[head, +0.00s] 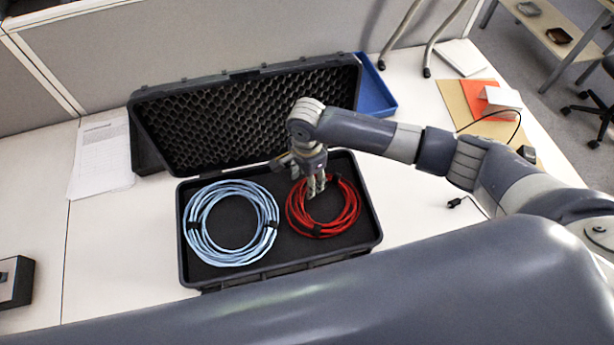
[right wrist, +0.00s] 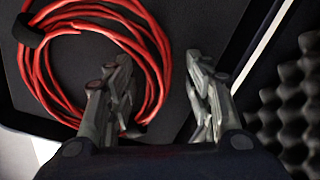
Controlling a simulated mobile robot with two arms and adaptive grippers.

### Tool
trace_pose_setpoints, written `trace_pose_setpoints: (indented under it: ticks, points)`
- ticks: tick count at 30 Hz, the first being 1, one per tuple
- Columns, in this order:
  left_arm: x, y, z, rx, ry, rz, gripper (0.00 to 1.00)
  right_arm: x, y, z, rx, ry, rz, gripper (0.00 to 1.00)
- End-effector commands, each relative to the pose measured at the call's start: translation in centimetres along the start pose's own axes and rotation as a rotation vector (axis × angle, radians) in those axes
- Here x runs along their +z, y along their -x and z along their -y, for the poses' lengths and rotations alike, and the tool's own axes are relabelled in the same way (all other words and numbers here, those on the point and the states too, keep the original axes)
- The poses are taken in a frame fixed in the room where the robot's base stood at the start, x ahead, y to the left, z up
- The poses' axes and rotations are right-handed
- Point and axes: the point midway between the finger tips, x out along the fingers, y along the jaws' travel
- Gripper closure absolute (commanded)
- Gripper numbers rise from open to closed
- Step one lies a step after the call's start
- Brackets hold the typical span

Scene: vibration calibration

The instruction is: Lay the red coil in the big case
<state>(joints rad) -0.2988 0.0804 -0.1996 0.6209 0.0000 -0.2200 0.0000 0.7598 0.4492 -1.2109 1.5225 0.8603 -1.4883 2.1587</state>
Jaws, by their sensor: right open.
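The big case (head: 282,266) lies open on the table, with its foam-lined lid (head: 240,110) tilted back behind it. The red coil (head: 345,222) lies in the right part of the case, on the dark floor beside the blue coil. My right gripper (head: 316,190) is over the back of the red coil, pointing down. My left gripper is not in view.
A light blue coil (head: 195,245) lies in the left part of the case. Papers (head: 103,155) lie to the left, and a blue tray (head: 376,95) is behind the lid. A thin black cable (head: 470,201) lies on the table to the right. The table left of the case is mostly clear.

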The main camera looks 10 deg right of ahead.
Motion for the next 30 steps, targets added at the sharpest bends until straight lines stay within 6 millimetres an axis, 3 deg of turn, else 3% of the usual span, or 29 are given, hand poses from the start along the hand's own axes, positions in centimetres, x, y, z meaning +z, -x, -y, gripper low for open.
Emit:
trace_pose_setpoints:
  ticks: [4, 8, 21, 30]
  points:
    - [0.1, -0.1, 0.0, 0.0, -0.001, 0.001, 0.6, 0.0, 0.2, 0.0, -0.001, 0.0, 0.0, 0.52]
    - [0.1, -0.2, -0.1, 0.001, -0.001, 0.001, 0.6, 0.0, 1.7, 0.1, -0.003, 0.0, 0.002, 0.52]
    - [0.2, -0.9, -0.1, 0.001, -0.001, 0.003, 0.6, 0.0, 10.4, 0.1, -0.003, -0.001, 0.001, 0.52]
    - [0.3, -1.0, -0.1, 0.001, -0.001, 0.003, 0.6, 0.0, 12.2, 0.0, 0.0, -0.001, 0.001, 0.52]
